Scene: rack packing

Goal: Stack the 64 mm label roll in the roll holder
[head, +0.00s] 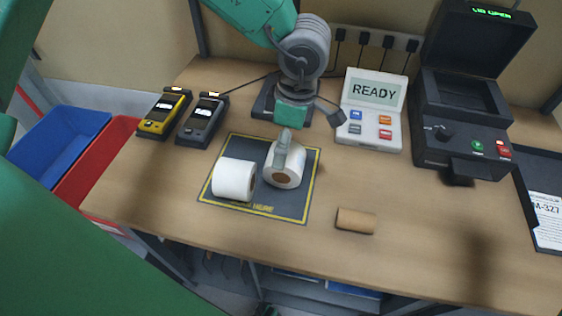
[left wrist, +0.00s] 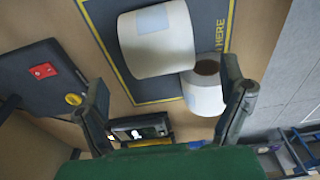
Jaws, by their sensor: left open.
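Two white label rolls lie on their sides on a dark mat with a yellow border (head: 212,196). Which is 64 mm cannot be read. No roll holder can be clearly identified. My right gripper is not in view.
A bare cardboard tube (head: 356,221) lies right of the mat. Two handheld devices (head: 164,113) (head: 202,120) stand at left, a READY terminal (head: 372,135) behind, and an open black printer (head: 462,135) at right. Blue (head: 60,140) and red (head: 100,158) bins are beyond the left edge.

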